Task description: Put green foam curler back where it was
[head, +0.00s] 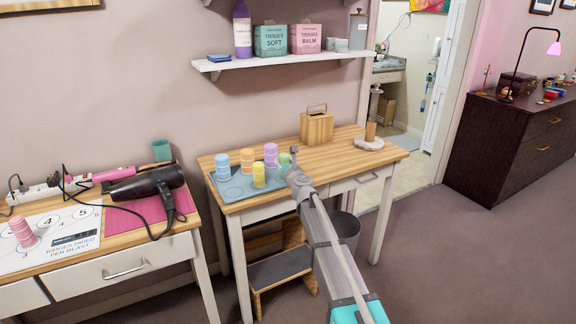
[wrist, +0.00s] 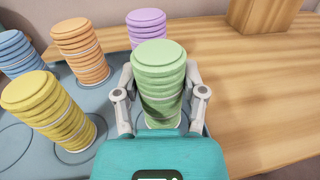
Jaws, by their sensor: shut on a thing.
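The green foam curler (wrist: 158,80) is a ribbed upright cylinder, seen close in the wrist view. My gripper (wrist: 158,100) has one finger on each side of it and is shut on it. In the head view the green curler (head: 284,159) shows only in part behind my gripper (head: 290,166). It is at the right end of the blue-grey tray (head: 233,191), which has round marked spots.
Blue (head: 222,166), orange (head: 247,160), purple (head: 271,154) and yellow (head: 259,175) curlers stand on the tray. A wooden box (head: 317,127) is behind, on the wooden table. A pink curler stack (head: 22,232) and a hair dryer (head: 148,184) are on the left table.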

